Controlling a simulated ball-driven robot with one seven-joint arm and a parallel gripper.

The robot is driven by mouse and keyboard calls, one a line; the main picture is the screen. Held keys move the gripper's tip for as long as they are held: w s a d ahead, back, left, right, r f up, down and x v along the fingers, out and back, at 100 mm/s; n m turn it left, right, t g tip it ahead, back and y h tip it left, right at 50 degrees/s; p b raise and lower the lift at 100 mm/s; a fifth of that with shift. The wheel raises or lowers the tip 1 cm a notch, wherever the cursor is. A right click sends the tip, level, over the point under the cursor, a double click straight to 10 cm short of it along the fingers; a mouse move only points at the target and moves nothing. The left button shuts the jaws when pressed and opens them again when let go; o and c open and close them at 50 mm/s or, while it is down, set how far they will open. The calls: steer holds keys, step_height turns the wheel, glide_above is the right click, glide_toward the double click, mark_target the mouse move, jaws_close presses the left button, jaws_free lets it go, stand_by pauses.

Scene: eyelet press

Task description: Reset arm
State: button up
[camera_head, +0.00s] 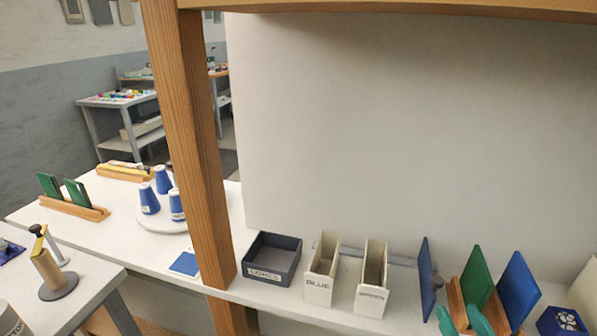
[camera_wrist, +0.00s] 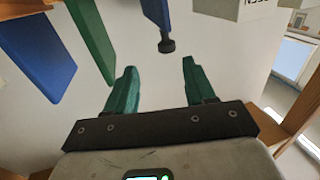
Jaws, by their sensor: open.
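My gripper (camera_head: 458,314) is at the lower right of the head view, in front of the wooden rack with coloured boards. In the wrist view my gripper (camera_wrist: 158,72) shows two green fingers spread wide, with nothing between them. A green board (camera_head: 477,279) and a blue board (camera_head: 517,289) stand upright in the rack. Another blue board (camera_head: 426,280) stands to their left. In the wrist view, the green board (camera_wrist: 90,38) and blue board (camera_wrist: 38,55) hang at the upper left, apart from the fingers.
A wooden post (camera_head: 188,140) rises at left. Blue cones (camera_head: 149,199) stand beyond it. A blue box (camera_head: 562,322) is far right.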

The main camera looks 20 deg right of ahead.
steer(key=s+a+f+n+g+y, duration=0.1)
steer(key=s+a+f+g+y, duration=0.1)
steer(key=s+a+f+g, duration=0.45)
steer(key=s+a+f+n+g+y, duration=0.15)
steer(key=f+g, duration=0.25)
steer(key=f, duration=0.5)
steer(key=s+a+f+g+y, duration=0.1)
steer(key=s+a+g, duration=0.3)
steer(key=s, duration=0.6)
steer(key=shift+a+f+n+g+y, duration=0.35)
steer(key=shift+n+g+y, duration=0.15)
steer(key=shift+g, duration=0.25)
